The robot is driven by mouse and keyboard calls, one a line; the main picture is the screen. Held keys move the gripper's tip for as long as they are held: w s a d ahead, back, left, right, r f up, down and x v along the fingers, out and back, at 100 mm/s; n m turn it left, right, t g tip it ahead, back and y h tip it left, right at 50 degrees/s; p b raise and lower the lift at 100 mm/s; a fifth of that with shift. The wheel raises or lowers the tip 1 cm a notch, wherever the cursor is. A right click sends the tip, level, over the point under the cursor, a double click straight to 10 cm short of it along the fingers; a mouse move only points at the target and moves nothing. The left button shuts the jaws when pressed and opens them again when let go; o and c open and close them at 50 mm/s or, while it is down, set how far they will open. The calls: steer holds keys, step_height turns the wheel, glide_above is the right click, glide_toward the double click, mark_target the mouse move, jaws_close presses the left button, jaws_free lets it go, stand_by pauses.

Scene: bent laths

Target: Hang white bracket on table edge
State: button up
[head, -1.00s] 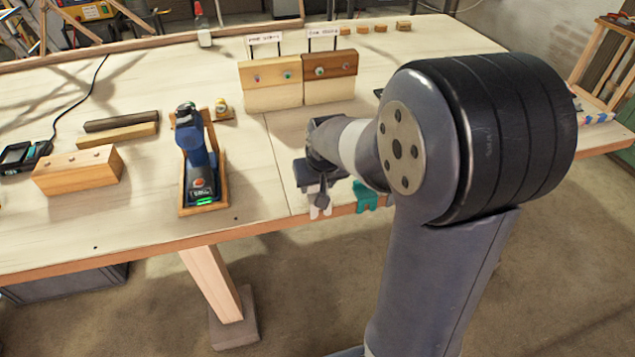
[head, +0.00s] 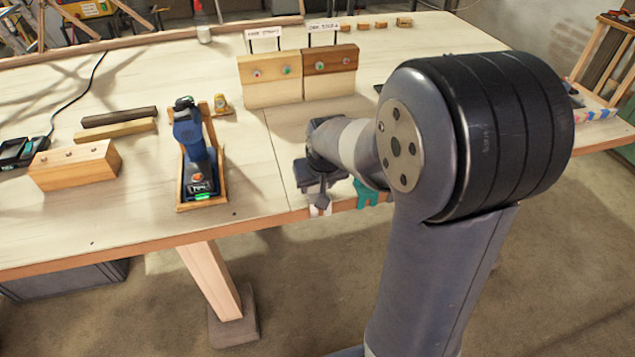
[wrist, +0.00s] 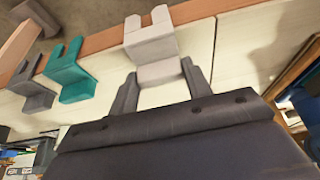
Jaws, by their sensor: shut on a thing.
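The white bracket (wrist: 152,42) is pinched between the two dark fingers of my gripper (wrist: 159,69) in the wrist view. Its two prongs lie across the wooden front edge of the table (wrist: 200,10). In the head view the white bracket (head: 320,210) shows as a small pale piece below my gripper (head: 318,192), at the front edge. I cannot tell whether it rests on the edge or is held just off it. My arm hides part of this area in the head view.
A teal bracket (wrist: 72,78) and a dark grey bracket (wrist: 32,92) sit along the same edge, beside the white one. Two wooden blocks (head: 270,90) (head: 329,85) stand behind the gripper.

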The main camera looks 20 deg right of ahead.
steer(key=shift+f, duration=0.4)
steer(key=o, duration=1.1)
steer(key=shift+r, duration=0.1)
steer(key=shift+r+p, duration=2.5)
steer(key=shift+r, duration=1)
steer(key=shift+f, duration=0.25)
